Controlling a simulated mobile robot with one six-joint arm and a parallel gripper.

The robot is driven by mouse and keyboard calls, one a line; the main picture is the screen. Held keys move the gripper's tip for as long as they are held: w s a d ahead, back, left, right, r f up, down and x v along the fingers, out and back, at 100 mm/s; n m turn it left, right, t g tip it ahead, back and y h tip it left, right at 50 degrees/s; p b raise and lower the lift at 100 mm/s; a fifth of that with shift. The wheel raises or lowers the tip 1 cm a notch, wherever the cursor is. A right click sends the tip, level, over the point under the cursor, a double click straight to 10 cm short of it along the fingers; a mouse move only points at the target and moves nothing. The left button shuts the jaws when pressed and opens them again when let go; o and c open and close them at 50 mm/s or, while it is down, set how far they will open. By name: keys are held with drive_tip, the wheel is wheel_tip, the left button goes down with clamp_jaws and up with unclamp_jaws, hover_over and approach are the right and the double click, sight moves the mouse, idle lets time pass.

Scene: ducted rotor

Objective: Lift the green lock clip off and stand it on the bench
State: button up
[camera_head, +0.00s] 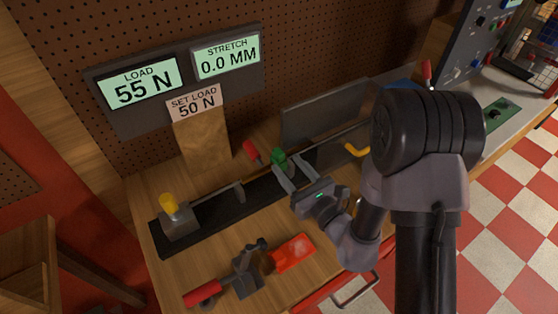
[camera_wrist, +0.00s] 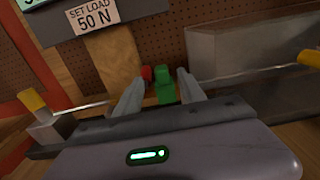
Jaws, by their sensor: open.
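The green lock clip (camera_head: 278,158) sits upright on the black rail in the middle of the bench (camera_head: 150,190). It also shows in the wrist view (camera_wrist: 164,87), between my two fingers and a little beyond them. My gripper (camera_head: 271,178) is open, with its fingers pointing toward the clip from the front. Nothing is visibly held. A red-handled part (camera_head: 251,150) stands just left of and behind the clip. Whether the fingers touch the clip, and what lies beneath it, I cannot tell.
The black rail (camera_head: 210,222) carries a yellow-topped block (camera_head: 176,215) at its left end. A red-handled tool (camera_head: 235,280) and an orange-red piece (camera_head: 291,253) lie in front. Two displays (camera_head: 136,87) read 55 N and 0.0 mm. A grey panel (camera_head: 320,112) stands behind the rail.

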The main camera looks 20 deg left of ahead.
sight(282, 157)
drive_tip(key=x, duration=0.6)
drive_tip(key=shift+w+r, duration=0.15)
clamp_jaws()
